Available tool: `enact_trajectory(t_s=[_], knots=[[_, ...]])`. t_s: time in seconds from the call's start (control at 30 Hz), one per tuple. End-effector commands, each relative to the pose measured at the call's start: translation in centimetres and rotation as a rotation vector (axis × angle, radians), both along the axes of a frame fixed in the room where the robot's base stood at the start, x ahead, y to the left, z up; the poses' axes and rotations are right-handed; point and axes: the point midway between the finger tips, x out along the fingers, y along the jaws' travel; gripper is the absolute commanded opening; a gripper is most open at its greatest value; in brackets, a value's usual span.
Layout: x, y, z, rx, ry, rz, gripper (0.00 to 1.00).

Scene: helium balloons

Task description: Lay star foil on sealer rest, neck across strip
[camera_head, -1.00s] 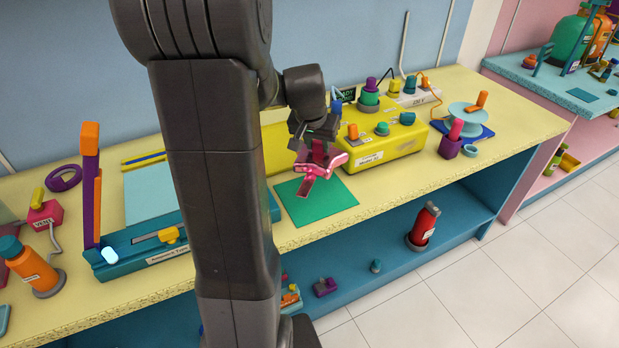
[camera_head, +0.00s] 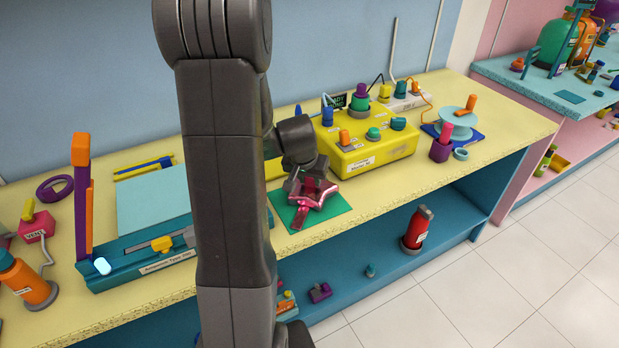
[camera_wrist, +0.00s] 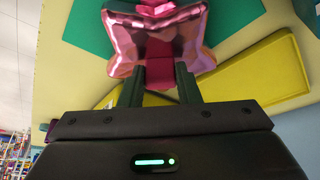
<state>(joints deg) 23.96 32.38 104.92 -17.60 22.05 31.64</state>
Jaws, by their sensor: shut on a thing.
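The star foil (camera_head: 317,189) is pink and shiny. My gripper (camera_head: 306,178) is shut on it, over the green mat (camera_head: 338,204); I cannot tell whether foil and mat touch. In the wrist view the foil (camera_wrist: 190,35) spreads beyond my gripper's fingers (camera_wrist: 158,85), with a darker pink strip between them. What looks like the sealer (camera_head: 125,262) is a long teal base at the left of the bench, with a purple and orange arm (camera_head: 82,200) standing upright at its end. A pale blue plate (camera_head: 150,203) lies behind it.
A yellow box (camera_head: 375,152) with several coloured knobs stands behind and right of the mat. A purple cup (camera_head: 440,150) and a turquoise stand (camera_head: 456,118) are farther right. An orange bottle (camera_head: 28,283) stands at the far left. A red cylinder (camera_head: 416,230) stands on the lower shelf.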

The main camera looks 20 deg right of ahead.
Motion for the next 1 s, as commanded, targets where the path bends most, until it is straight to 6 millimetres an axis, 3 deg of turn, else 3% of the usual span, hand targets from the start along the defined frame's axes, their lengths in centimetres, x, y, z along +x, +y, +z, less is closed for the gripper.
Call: enact_trajectory(t_s=[0.07,0.1,0.2,0.63,1.0], knots=[[0.0,0.0,-0.4,0.0,0.0,0.0,0.0],[0.0,0.0,-0.2,0.0,0.0,0.0,0.38],[0.0,0.0,-0.2,0.0,0.0,0.0,0.52],[-0.1,0.1,0.7,-0.001,-0.003,-0.001,0.52],[-1.8,1.7,6.3,-0.002,-0.005,0.001,0.52]])
